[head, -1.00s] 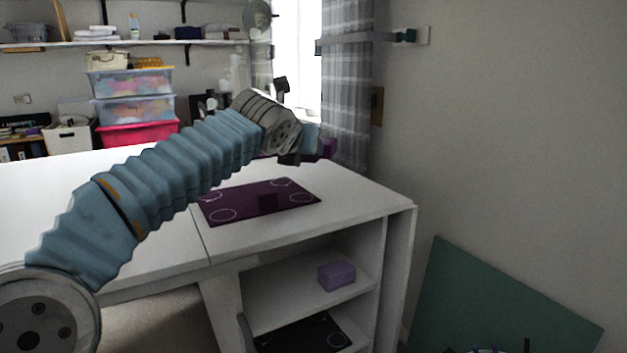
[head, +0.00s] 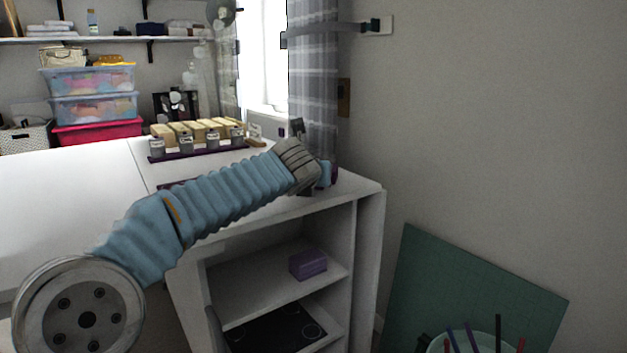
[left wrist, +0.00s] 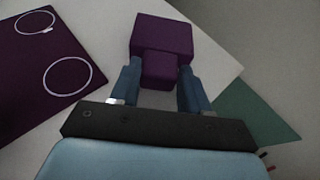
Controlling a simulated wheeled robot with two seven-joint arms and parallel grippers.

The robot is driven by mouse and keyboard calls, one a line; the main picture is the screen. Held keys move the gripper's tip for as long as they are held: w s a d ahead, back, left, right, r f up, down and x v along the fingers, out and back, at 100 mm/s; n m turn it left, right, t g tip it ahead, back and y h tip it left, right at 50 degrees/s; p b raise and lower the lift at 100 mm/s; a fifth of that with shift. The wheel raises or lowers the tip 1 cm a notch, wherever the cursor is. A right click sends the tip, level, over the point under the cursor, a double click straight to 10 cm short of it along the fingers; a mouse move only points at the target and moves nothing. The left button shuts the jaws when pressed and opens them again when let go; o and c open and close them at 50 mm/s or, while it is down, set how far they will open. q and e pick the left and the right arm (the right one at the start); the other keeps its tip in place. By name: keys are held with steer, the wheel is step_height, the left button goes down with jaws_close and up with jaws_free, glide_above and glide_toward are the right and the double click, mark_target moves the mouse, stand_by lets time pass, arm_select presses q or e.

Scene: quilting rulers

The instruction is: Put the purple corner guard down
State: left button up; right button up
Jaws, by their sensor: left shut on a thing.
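The purple corner guard (left wrist: 163,32) is a dark blocky piece held between the two blue fingers of my left gripper (left wrist: 160,72). In the left wrist view it lies over the white tabletop (left wrist: 110,30) near a corner. In the head view my left gripper (head: 327,176) is near the table's right end. I cannot tell whether the guard touches the tabletop. My right gripper is not in view.
A purple mat with white rings (left wrist: 25,85) lies left of the gripper. A rack of several blocks (head: 200,137) stands farther back on the table. Below, a shelf holds a purple box (head: 308,264). A green board (head: 470,290) leans at the right wall.

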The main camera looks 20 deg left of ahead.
arm_select(q)
steer(key=o, duration=1.2)
steer(key=v, duration=1.2)
steer(key=shift+r, duration=0.1)
